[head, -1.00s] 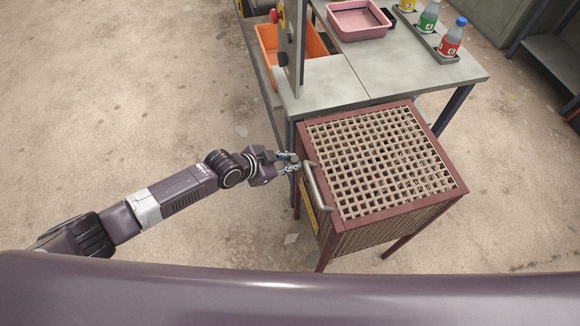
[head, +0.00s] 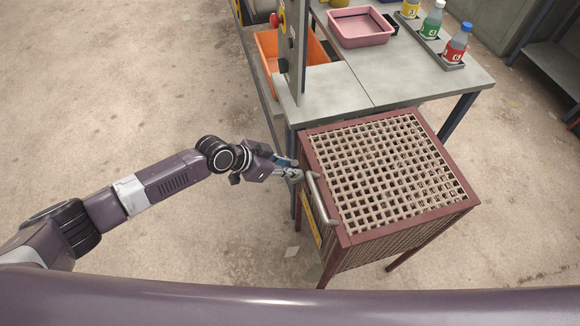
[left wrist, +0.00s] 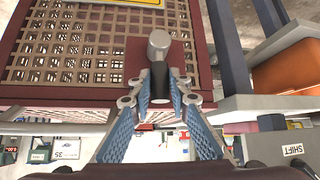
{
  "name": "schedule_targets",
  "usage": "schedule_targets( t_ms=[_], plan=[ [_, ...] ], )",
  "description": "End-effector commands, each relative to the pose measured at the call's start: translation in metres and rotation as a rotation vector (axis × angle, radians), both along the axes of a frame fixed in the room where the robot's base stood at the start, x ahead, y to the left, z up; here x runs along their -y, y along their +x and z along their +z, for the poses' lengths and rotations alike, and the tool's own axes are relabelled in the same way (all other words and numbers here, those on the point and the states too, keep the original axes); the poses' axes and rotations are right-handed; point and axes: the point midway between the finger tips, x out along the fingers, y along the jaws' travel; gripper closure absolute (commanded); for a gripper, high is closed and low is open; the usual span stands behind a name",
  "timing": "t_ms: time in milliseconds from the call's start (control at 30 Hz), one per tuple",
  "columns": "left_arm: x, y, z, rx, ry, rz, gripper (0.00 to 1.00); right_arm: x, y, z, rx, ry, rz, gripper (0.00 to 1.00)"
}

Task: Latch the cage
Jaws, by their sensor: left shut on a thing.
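The cage (head: 472,201) has a reddish-brown frame and a tan lattice top, and stands on legs at the right in the head view. A grey bar handle (head: 319,198) runs along its left side. My left gripper (head: 297,173) is at the cage's left side, near the handle's far end. In the left wrist view, my left gripper (left wrist: 159,95) is shut on a grey, round-ended latch knob (left wrist: 159,45) in front of the cage frame (left wrist: 195,50). The fingers partly hide the latch's lower part. My right gripper is not in view.
A grey workbench (head: 335,88) adjoins the cage's far side. It carries a pink tray (head: 361,40) and a rack of bottles (head: 431,20). An upright post (head: 297,50) and an orange bin (head: 268,50) are at the left.

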Motion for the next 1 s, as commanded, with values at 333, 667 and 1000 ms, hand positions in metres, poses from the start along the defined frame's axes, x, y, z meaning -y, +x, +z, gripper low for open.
schedule_targets(
  t_ms=[333, 667, 1000],
  plan=[
    [0.000, 0.001, 0.000, 0.002, 0.000, 0.001, 0.66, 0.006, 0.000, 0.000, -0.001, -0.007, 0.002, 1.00],
    [-0.013, -0.005, 0.013, 0.002, 0.001, 0.001, 0.66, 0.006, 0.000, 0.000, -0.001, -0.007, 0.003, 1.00],
    [-0.056, -0.028, 0.063, 0.003, 0.002, 0.002, 0.66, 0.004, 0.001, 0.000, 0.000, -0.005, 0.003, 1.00]
  ],
)
